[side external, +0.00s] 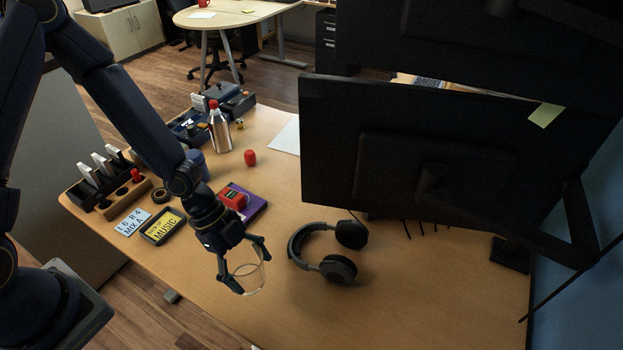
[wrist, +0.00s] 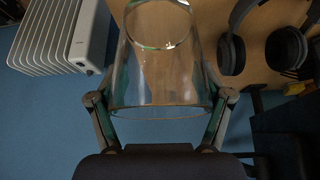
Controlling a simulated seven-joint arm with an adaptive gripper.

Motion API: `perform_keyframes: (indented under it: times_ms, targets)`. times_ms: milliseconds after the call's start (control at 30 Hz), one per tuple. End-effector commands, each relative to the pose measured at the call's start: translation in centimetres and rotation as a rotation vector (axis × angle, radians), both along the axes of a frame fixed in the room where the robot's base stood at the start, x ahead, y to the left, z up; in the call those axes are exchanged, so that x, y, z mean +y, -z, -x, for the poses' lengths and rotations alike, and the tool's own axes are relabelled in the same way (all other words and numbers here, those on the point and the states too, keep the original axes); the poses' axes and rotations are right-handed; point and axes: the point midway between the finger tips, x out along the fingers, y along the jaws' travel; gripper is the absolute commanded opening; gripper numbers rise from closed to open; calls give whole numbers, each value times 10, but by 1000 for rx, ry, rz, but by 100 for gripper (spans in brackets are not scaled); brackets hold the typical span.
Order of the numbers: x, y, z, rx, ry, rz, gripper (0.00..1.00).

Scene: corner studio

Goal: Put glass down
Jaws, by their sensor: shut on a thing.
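A clear drinking glass (side external: 248,274) is held between the two fingers of my gripper (side external: 243,267) in the side external view. In the wrist view the glass (wrist: 160,70) fills the upper middle, with a finger of my gripper (wrist: 160,112) against each side. The glass is tilted in the side external view and appears to be above the front edge area of the wooden desk (side external: 200,279). I cannot tell how far its base is from the desk top.
Black headphones (side external: 325,252) lie just right of my gripper. A large monitor (side external: 440,160) blocks the right. A white radiator (wrist: 62,35) shows beyond the desk.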

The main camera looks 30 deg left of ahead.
Motion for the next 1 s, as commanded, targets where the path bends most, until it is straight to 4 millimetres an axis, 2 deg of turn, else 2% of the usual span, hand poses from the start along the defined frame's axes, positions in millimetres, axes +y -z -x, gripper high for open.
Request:
perform_keyframes:
  times_ms: [100, 600, 1000]
  targets:
    - [8, 9, -5, 1, -36, 2, 31]
    - [8, 76, -6, 1, -40, 1, 31]
    - [9, 83, -7, -2, -41, 1, 31]
